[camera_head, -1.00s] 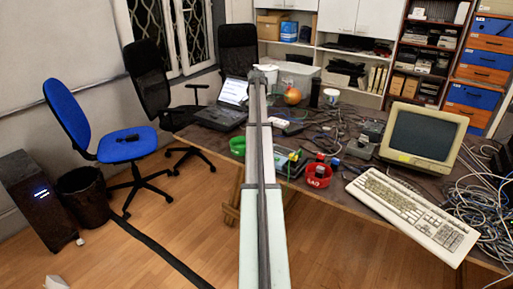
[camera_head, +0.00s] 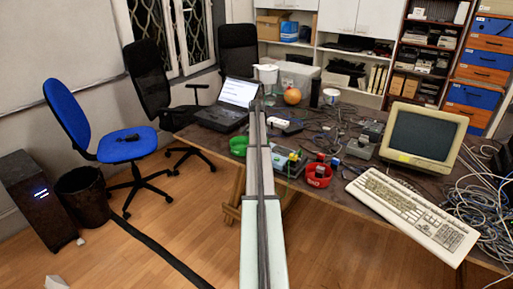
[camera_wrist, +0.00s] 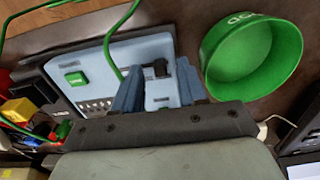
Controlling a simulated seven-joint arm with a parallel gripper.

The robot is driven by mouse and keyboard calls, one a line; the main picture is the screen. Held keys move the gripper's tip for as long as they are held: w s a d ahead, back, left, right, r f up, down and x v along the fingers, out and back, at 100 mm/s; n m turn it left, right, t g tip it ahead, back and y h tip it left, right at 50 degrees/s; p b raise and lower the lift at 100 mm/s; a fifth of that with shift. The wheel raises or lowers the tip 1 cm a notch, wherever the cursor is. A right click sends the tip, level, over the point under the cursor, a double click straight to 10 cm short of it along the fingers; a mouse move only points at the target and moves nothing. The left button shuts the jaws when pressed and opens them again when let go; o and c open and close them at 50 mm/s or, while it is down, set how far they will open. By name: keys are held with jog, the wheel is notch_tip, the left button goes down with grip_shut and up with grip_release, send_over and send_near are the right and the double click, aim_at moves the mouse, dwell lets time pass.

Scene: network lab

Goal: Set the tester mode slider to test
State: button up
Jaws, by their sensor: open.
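The tester (camera_wrist: 105,65) is a pale blue-grey box on the table in the wrist view, with a green button (camera_wrist: 76,78) and a row of small ports. A small black knob (camera_wrist: 160,68), which looks like the mode slider, stands on its panel; its setting is not readable. My gripper (camera_wrist: 158,88) is open over the tester, its two blue-grey fingers left and right of the knob with gaps between. Contact cannot be told. In the head view the tester (camera_head: 287,160) shows beside my arm, which hides my gripper.
A green bowl (camera_wrist: 252,60) stands close right of the tester in the wrist view. Green cable (camera_wrist: 113,42) loops over it. In the head view, a red bowl (camera_head: 318,175), keyboard (camera_head: 410,215), monitor (camera_head: 423,137) and laptop (camera_head: 230,105) share the cluttered table.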

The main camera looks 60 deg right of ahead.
jog(key=shift+f, duration=0.4)
grip_shut()
dwell(0.5)
